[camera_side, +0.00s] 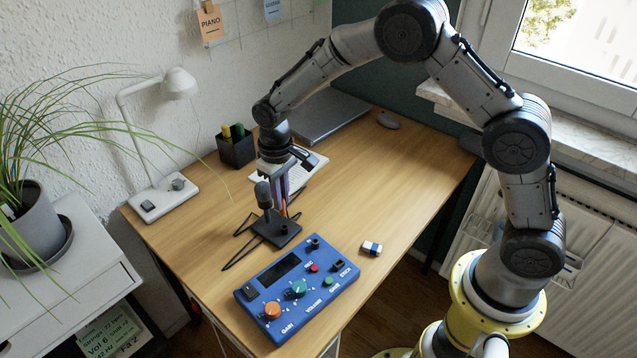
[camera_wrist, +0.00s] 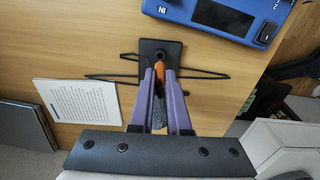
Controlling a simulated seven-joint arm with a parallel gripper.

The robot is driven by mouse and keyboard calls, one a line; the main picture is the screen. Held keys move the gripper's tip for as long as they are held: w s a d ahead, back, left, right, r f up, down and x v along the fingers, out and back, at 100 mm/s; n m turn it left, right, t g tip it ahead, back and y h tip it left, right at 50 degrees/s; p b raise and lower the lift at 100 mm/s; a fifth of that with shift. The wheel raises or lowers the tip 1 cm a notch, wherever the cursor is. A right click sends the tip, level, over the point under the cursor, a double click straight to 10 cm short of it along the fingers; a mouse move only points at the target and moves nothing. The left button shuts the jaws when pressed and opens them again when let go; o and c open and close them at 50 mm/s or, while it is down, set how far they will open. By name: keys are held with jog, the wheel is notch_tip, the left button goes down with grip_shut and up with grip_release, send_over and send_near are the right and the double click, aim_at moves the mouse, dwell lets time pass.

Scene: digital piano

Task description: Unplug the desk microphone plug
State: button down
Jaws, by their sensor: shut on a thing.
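The desk microphone (camera_side: 263,194) stands upright on a square black base (camera_side: 278,232), with a thin black cable looping on the desk around it. My gripper (camera_side: 285,205) points down just beside the microphone, low over the base. In the wrist view my purple fingers (camera_wrist: 160,78) are closed around an orange piece (camera_wrist: 159,72), which I take to be the plug. Its tip is by a dark round part on the base (camera_wrist: 147,46); I cannot tell whether it is seated there. A grey rough piece (camera_wrist: 158,115), probably the microphone head, shows between the fingers.
A blue control box (camera_side: 298,287) with knobs lies in front of the base, with a small blue-and-white block (camera_side: 371,248) to its right. Behind are printed paper (camera_wrist: 80,100), a pen cup (camera_side: 236,150) and a laptop (camera_side: 325,115).

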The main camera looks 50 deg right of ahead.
jog(key=shift+r, duration=1.25)
